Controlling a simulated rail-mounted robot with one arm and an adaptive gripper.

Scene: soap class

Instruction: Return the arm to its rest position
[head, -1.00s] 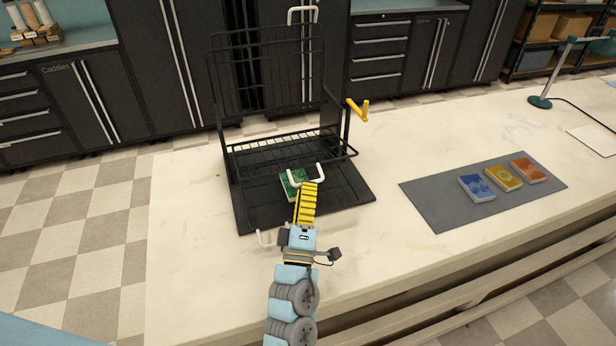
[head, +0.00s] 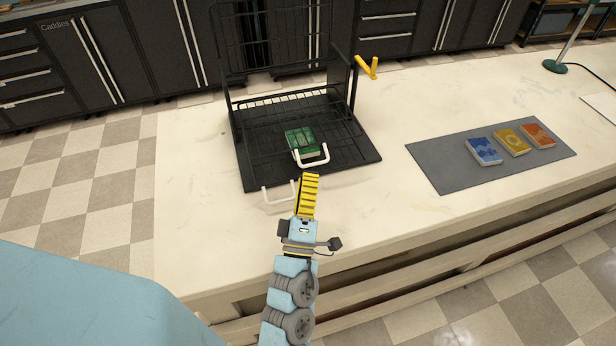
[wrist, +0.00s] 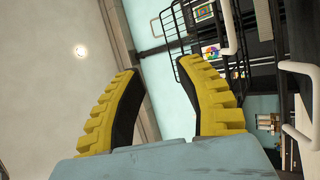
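My gripper (head: 309,180) has yellow ridged fingers and is just in front of the black wire rack, above the counter's front part. In the wrist view, its two fingers (wrist: 172,95) stand apart with nothing between them. A green soap box (head: 299,138) lies on the base of the black rack (head: 257,165), behind a white handle (head: 312,158) and apart from my gripper. The rack also shows at the top right of the wrist view (wrist: 186,66).
A grey mat (head: 437,163) on the counter (head: 400,230) holds a blue box (head: 483,151), a yellow box (head: 512,143) and an orange box (head: 538,135). A yellow piece (head: 368,68) sticks out at the rack's right. The counter between rack and mat is clear.

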